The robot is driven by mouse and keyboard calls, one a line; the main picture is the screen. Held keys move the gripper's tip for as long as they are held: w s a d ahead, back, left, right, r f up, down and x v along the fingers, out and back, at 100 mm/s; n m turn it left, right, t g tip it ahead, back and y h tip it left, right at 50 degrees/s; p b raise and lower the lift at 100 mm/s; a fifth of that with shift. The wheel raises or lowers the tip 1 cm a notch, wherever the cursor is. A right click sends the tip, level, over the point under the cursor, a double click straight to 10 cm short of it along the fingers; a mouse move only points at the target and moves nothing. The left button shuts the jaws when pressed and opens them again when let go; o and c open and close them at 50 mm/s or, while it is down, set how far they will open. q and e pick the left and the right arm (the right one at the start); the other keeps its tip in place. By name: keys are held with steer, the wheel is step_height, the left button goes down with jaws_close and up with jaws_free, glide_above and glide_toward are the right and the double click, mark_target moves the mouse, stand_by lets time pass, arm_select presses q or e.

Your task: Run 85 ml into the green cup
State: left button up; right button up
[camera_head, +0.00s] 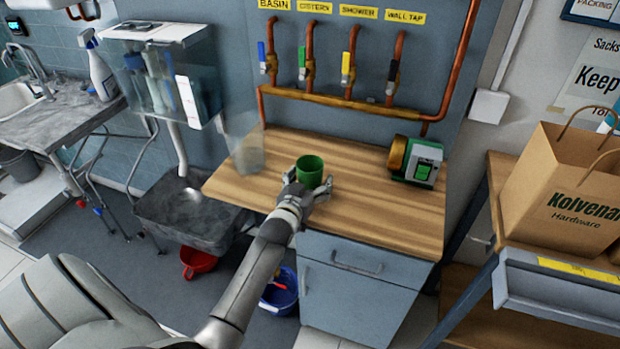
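The green cup (309,169) appears to stand upright on the wooden worktop (380,215); the gripper hides its lower part. My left gripper (308,183) reaches in from the front at worktop height. Its spread fingers lie at the cup's left and right sides; whether they press on it cannot be told. The cup's inside looks dark, and I cannot make out any contents. A clear jug-like vessel (247,152) stands at the worktop's left edge. My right gripper is not in view.
Copper pipes (340,103) with blue, green, yellow and black valve handles run along the wall under yellow labels. A green-and-brass device (416,162) stands at the worktop's right. A grey basin (190,213) is left, a paper bag (560,190) right. The worktop's front right is clear.

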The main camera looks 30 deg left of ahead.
mark_target(298, 164)
arm_select(q)
steer(key=c, duration=1)
steer(key=shift+r, duration=0.1)
steer(key=shift+r, duration=0.6)
steer(key=s+r, duration=0.1)
steer(key=r, duration=0.1)
steer(key=s+r, duration=0.3)
steer(key=r, duration=0.2)
steer(key=shift+s+a, duration=0.25)
steer(key=shift+a, duration=0.15)
steer(key=s+r, duration=0.1)
steer(key=s, duration=0.2)
steer(key=s+a+r, duration=0.1)
steer(key=s+r, duration=0.1)
steer(key=s, duration=0.1)
steer(key=s+r, duration=0.1)
steer(key=s, duration=0.2)
steer(key=shift+s+a+r, duration=0.15)
steer(key=shift+s+r, duration=0.05)
steer(key=shift+r, duration=0.1)
